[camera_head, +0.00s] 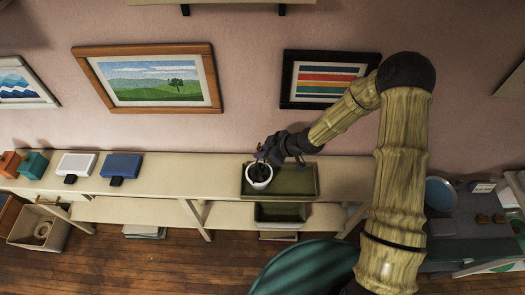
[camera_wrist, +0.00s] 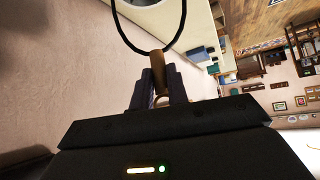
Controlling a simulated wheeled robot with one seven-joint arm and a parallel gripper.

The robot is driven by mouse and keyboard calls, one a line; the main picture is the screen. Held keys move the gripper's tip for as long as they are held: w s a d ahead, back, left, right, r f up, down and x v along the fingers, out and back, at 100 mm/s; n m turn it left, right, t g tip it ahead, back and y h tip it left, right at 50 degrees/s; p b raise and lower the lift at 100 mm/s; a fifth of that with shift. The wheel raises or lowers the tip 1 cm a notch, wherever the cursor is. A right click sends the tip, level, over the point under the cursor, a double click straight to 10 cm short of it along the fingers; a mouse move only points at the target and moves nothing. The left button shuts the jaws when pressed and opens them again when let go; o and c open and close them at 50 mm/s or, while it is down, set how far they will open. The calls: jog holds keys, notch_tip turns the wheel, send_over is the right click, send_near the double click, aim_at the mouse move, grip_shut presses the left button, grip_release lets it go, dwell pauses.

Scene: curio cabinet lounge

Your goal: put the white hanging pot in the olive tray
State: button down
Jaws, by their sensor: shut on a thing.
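The white hanging pot (camera_head: 259,183) is over the left part of the olive tray (camera_head: 300,181) in the head view, with dark contents inside. I cannot tell whether it rests on the tray or hangs just above it. The tray lies on the long pale shelf's top. My gripper (camera_head: 262,155) is above the pot. In the wrist view my gripper (camera_wrist: 160,84) is shut on the brown grip (camera_wrist: 158,66) of the pot's dark wire handle, which loops upward in that picture. Most of the pot is outside the wrist view.
Another olive container (camera_head: 280,213) sits on the lower shelf. A blue box (camera_head: 121,166) and a white box (camera_head: 76,164) stand left on the shelf top. Framed pictures (camera_head: 148,80) hang behind. The tray's right side is empty. A dark green round surface (camera_head: 305,268) is in front.

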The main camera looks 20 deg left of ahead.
jog(key=shift+f, duration=0.15)
jog(key=c, duration=1.4)
grip_release()
jog(key=shift+f, duration=0.1)
jog(key=shift+o, duration=0.2)
jog(key=v, duration=1.2)
